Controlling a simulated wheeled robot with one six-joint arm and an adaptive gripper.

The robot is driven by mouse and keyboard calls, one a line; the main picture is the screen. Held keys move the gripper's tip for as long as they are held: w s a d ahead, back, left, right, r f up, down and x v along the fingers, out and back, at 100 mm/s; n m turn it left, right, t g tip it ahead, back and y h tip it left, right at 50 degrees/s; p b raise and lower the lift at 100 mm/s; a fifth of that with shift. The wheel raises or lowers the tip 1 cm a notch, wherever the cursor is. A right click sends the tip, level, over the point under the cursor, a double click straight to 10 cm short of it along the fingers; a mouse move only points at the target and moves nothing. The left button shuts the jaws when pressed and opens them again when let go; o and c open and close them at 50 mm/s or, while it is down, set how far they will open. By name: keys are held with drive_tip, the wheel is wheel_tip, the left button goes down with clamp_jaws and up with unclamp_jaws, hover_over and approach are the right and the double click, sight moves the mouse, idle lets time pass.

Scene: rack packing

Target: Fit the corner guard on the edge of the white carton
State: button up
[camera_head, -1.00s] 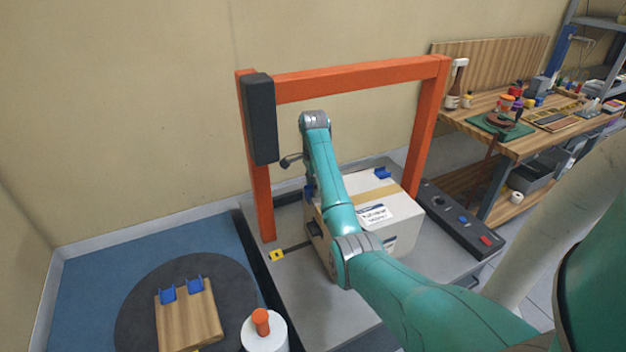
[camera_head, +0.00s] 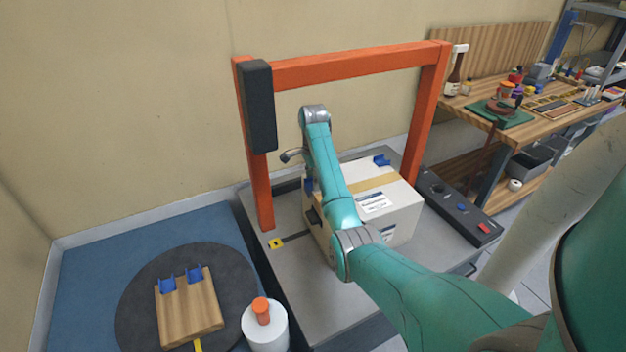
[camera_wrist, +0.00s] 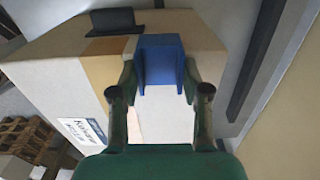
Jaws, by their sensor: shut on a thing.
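The white carton (camera_head: 395,212) stands on the grey platform under the orange frame. My gripper (camera_wrist: 160,82) is shut on a blue corner guard (camera_wrist: 161,58) in the wrist view. The guard is at the carton's top edge (camera_wrist: 210,38); I cannot tell whether it is fully seated. In the head view my arm hides most of the gripper, and a bit of blue (camera_head: 309,184) shows beside it at the carton's left. Another blue guard (camera_head: 382,160) sits on the carton's far top edge. A dark piece (camera_wrist: 112,21) sits on another edge.
Two blue guards (camera_head: 167,284) (camera_head: 194,274) sit on a wooden block (camera_head: 190,315) on the dark round table. A white cylinder with an orange top (camera_head: 264,325) stands beside it. The orange frame (camera_head: 350,67) arches over the carton. A control box (camera_head: 460,208) lies right.

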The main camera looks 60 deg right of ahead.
drive_tip(key=shift+s+d, duration=0.25)
drive_tip(key=shift+d, duration=0.05)
idle(0.5)
drive_tip(key=o, duration=1)
drive_tip(key=shift+a, duration=0.1)
